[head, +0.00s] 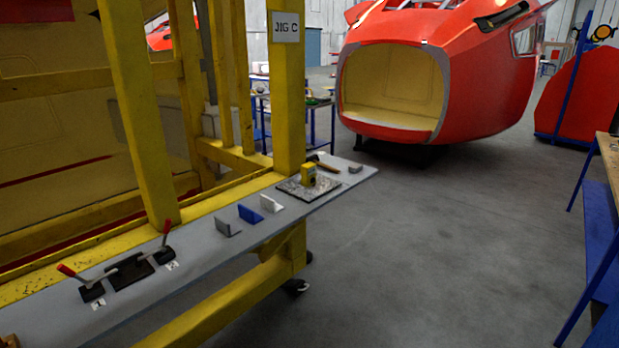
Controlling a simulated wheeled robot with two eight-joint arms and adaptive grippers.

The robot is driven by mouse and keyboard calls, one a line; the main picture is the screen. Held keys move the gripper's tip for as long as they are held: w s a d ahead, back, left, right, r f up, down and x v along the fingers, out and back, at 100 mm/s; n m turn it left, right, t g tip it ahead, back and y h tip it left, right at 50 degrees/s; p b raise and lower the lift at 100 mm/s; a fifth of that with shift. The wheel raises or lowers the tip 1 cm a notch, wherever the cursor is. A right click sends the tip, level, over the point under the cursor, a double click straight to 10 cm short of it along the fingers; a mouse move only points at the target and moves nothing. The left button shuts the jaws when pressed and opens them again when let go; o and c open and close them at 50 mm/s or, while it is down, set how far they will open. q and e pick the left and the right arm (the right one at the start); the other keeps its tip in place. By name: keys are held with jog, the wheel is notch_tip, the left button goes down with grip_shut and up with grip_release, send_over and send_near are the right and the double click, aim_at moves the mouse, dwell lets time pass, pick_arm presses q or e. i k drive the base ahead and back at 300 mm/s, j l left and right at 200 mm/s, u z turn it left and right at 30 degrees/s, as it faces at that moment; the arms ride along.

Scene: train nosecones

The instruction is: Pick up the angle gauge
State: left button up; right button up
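A small yellow block-shaped device (308,174), which looks like the angle gauge, stands upright on a speckled grey plate (290,191). The plate lies near the far end of a grey shelf (215,262) along the yellow jig frame. The device's markings are too small to read. Neither of my grippers is in view.
Beside the plate lie a brown-handled tool (327,167) and a small grey block (356,169). Nearer are grey (228,227), blue (249,213) and white (270,203) angled pieces, then red-handled clamps (92,288). A yellow post (289,100) rises behind the plate.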

aim_at(308, 172)
jog(key=i+l, duration=0.15)
jog(key=i, duration=0.45)
jog(key=i+l, duration=0.1)
jog(key=i, duration=0.45)
jog(key=i+l+u, duration=0.1)
jog(key=i, duration=0.5)
jog(key=l+u, duration=0.15)
jog(key=u, duration=0.45)
jog(key=i+l+u, duration=0.15)
jog(key=l+u, duration=0.15)
jog(key=l, duration=0.15)
jog(key=i+l+u, duration=0.1)
jog(key=l+u, duration=0.15)
jog(key=l, duration=0.15)
jog(key=l+u, duration=0.3)
jog(key=l, duration=0.2)
jog(key=i, duration=0.05)
